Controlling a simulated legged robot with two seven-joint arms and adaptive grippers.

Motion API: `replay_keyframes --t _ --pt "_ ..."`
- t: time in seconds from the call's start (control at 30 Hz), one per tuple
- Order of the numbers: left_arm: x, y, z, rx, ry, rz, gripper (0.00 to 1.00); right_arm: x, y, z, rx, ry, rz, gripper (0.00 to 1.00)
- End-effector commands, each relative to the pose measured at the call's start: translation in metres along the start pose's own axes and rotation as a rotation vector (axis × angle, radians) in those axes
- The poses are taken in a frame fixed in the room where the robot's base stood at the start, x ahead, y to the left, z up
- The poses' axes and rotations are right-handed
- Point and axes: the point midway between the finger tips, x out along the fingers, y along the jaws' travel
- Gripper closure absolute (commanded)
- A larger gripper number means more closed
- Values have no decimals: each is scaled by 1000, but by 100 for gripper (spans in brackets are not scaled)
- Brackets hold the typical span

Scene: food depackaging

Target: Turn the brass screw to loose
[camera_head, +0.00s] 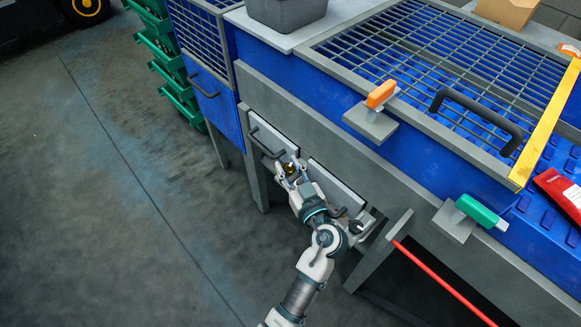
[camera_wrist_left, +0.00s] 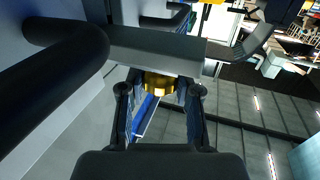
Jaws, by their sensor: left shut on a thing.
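The brass screw (camera_head: 288,168) sits at the inner side of the left grey panel on the machine's front, near its black handle. In the left wrist view the screw (camera_wrist_left: 158,86) shows as a gold knob between the fingertips. My left gripper (camera_head: 291,175) reaches up to it from below and is shut on it, one finger on each side. The fingers hide part of the screw. My right gripper is not in view.
A black handle (camera_head: 262,140) is beside the screw and looms close in the left wrist view (camera_wrist_left: 60,70). A second grey panel (camera_head: 335,184) is to the right. A red bar (camera_head: 440,282) crosses the lower right. The floor at left is clear.

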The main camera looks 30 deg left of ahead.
Motion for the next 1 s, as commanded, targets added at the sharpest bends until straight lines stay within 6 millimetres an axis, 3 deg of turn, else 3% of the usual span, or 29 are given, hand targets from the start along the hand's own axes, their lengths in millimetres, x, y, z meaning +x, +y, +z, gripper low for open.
replay_keyframes --t 0.43,0.47,0.53,0.57,0.87,1.0 --pt "0 1 -2 -3 1 -4 100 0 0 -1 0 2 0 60" --pt "0 1 -2 -3 2 -4 63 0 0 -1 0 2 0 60" --pt "0 1 -2 -3 2 -4 45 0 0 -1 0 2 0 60" --pt "0 1 -2 -3 2 -5 41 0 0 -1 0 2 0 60" --pt "-1 1 -1 -2 1 -6 41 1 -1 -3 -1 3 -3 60" --pt "-15 1 0 0 1 -5 41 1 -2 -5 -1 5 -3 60"
